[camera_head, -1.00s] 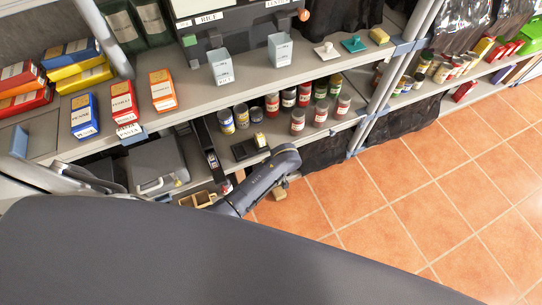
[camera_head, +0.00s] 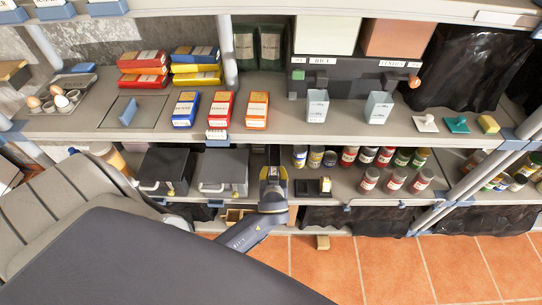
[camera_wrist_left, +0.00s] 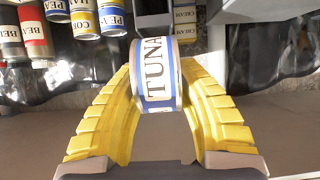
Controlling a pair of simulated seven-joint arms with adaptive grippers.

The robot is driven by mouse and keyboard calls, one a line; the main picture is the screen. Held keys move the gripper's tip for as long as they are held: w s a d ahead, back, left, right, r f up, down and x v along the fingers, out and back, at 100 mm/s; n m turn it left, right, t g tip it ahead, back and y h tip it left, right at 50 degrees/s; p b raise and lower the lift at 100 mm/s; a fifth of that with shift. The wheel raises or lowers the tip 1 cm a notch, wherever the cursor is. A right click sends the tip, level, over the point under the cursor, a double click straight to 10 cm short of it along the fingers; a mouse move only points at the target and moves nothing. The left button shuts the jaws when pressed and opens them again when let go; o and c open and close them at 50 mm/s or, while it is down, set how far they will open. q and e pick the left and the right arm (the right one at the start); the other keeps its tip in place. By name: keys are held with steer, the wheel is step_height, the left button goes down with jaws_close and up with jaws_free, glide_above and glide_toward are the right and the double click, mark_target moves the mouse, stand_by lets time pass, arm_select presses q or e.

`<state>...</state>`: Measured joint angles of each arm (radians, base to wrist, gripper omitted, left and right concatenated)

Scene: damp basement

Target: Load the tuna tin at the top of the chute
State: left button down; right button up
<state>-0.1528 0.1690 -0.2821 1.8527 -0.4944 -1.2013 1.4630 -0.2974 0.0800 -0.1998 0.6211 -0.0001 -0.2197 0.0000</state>
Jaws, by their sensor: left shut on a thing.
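My left gripper (camera_wrist_left: 160,75) is shut on the tuna tin (camera_wrist_left: 158,88). The tin is short, with a blue and white label reading TUNA, and sits between the yellow finger tips in the left wrist view. A dark grey channel, apparently the chute (camera_wrist_left: 153,14), lies just beyond the tin there. I cannot tell whether they touch. In the head view my left gripper (camera_head: 273,178) is at the lower shelf, in front of the dark chute (camera_head: 273,153), and hides the tin. My right gripper is not in view.
Several cans (camera_head: 365,158) and a small dark tray (camera_head: 312,187) stand to the right of the chute. A grey case (camera_head: 222,172) is to its left. The upper shelf (camera_head: 270,119) is above the gripper.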

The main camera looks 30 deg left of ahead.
arm_select(q)
steer(key=shift+d+f+t, duration=0.1)
steer(key=shift+t, duration=0.2)
steer(key=shift+w, duration=0.15)
glide_above(275, 165)
steer(key=s, duration=0.1)
steer(key=shift+s+d+f, duration=0.2)
steer(key=shift+d, duration=0.1)
steer(key=shift+w+a+f, duration=0.2)
steer(key=shift+w+f, duration=0.15)
steer(key=shift+f, duration=0.2)
steer(key=shift+w+a+f, duration=0.2)
steer(key=shift+w+f, duration=0.15)
steer(key=shift+f, duration=0.2)
steer(key=shift+w+f, duration=0.1)
steer(key=shift+f, duration=0.05)
steer(key=c, duration=1)
jaws_free()
